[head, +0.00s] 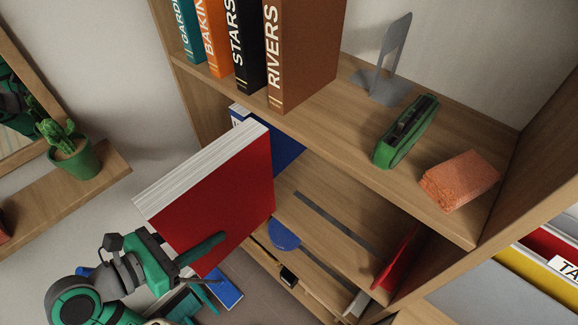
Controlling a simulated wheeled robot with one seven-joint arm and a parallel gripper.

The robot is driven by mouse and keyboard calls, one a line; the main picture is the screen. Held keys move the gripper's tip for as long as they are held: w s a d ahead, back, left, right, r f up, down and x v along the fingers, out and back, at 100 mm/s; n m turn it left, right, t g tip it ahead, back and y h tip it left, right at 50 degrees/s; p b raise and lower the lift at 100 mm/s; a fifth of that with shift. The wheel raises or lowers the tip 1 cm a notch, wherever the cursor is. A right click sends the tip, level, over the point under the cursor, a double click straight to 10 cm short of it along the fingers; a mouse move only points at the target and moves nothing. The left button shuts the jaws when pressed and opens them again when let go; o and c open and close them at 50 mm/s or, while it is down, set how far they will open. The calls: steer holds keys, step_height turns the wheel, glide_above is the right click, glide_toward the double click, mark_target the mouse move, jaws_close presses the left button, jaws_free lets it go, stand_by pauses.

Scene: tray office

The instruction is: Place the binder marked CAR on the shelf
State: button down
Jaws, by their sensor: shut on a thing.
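My gripper (203,250) is shut on a thick red binder (225,200) with white page edges facing up and left. One dark green finger lies across its red cover. The binder is held in the air in front of the shelf unit, left of and below the upper shelf (345,135). No lettering shows on it; its spine is hidden, so I cannot read a CAR mark. On the upper shelf, a row of upright binders ends with the brown RIVERS binder (305,50). A grey bookend (388,70) stands farther right, with bare shelf between them.
A green object like a stapler (405,132) and an orange block (460,180) lie on the upper shelf's right part. Blue and red items sit on lower shelves. A potted cactus (75,155) stands on a ledge at left. A side panel (545,150) bounds the right.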

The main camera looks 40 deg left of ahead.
steer(key=w+d+f, duration=0.1)
steer(key=w, duration=1.3)
steer(key=w+d+f, duration=0.1)
steer(key=w+f, duration=0.1)
steer(key=w, duration=1.1)
steer(key=shift+w+d+f, duration=0.15)
steer(key=shift+w+f, duration=0.05)
steer(key=shift+w, duration=0.15)
steer(key=shift+f, duration=0.1)
steer(key=c, duration=1)
jaws_free()
steer(key=shift+f, duration=0.15)
steer(key=v, duration=1.2)
